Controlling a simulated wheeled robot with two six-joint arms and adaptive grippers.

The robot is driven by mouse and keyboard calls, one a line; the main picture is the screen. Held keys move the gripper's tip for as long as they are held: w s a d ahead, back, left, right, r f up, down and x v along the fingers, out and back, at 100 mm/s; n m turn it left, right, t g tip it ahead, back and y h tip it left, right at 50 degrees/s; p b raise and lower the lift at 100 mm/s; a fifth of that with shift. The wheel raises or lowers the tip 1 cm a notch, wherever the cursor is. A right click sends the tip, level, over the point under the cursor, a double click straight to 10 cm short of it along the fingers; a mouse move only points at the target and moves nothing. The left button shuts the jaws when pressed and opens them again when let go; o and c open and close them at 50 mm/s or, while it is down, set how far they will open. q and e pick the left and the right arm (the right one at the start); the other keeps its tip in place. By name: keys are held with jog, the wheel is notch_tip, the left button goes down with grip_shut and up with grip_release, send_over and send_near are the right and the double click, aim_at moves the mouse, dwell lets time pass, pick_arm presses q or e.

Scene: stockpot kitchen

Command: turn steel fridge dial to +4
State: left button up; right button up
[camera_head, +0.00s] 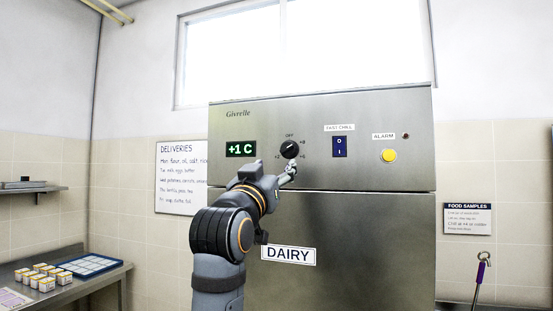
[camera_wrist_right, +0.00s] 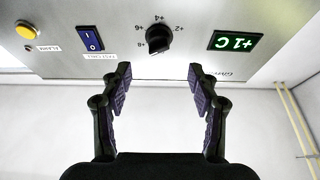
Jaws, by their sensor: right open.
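The black round dial (camera_head: 289,149) sits on the upper panel of the steel fridge (camera_head: 345,235). Marks OFF, +8, +6 and +2 show around it in the head view; in the wrist view +4 also shows. My right gripper (camera_head: 288,172) is just below and in front of the dial. In the right wrist view, my open, empty fingers (camera_wrist_right: 158,75) point at the panel, and the dial (camera_wrist_right: 158,38) lies beyond the gap between them, apart from them. My left gripper is out of view.
Right of the dial are a blue fast chill switch (camera_head: 340,146) and a yellow alarm button (camera_head: 388,155). A DAIRY label (camera_head: 288,255) is on the door below. A counter (camera_head: 115,275) with small boxes (camera_head: 40,275) stands at left. A purple-handled hook tool (camera_head: 480,272) is at right.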

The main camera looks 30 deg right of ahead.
aim_at(287, 152)
jog(key=p+x, duration=0.5)
jog(key=x, duration=0.5)
jog(key=shift+w+d+p, duration=0.1)
jog(key=shift+d+p, duration=0.2)
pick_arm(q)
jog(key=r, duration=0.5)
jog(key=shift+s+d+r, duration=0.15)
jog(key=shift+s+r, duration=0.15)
pick_arm(e)
jog(key=shift+c, duration=0.8)
jog(key=c, duration=1)
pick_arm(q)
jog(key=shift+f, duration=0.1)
pick_arm(e)
jog(key=shift+f, duration=0.1)
